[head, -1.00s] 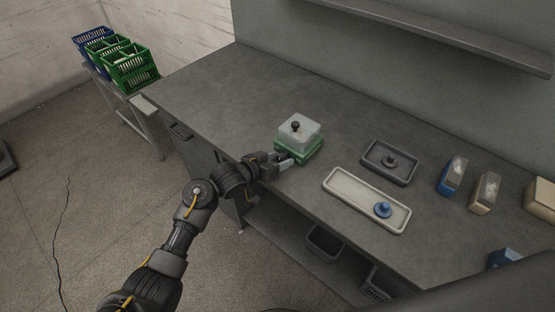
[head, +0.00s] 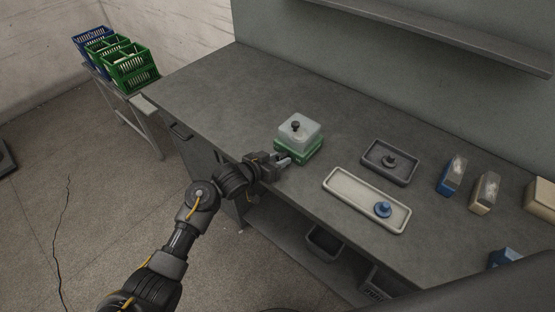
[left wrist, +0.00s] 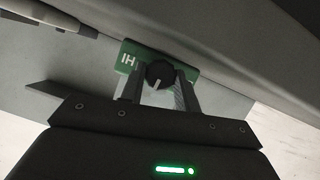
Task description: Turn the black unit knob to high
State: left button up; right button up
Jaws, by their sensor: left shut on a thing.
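The knob's white pointer is directed down and slightly left in that view, away from the lettering. My left gripper (head: 287,160) is at the unit's front, its two fingers shut on the knob from both sides. The head view hides the knob behind the gripper. My right gripper is not in view.
A cream tray (head: 345,192) with a blue knobbed piece (head: 383,209) and a dark tray (head: 404,178) lie to the right. Small boxes (head: 451,177) stand farther right. Crates (head: 128,67) sit on a side table at left. The bench behind the unit is clear.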

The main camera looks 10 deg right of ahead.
pick_arm(q)
jog(key=shift+s+d+m+t+y, duration=0.15)
jog(key=shift+m+t+y, duration=0.3)
jog(key=shift+m, duration=0.35)
jog(key=shift+m+t+y+b, duration=0.45)
jog(key=shift+m+t+b, duration=0.2)
jog(key=shift+m, duration=0.55)
jog(key=shift+s, duration=0.1)
jog(key=o, duration=1)
jog(key=shift+d, duration=0.1)
jog(key=shift+c, duration=0.2)
jog(key=v, duration=1.1)
jog(key=shift+b, duration=0.45)
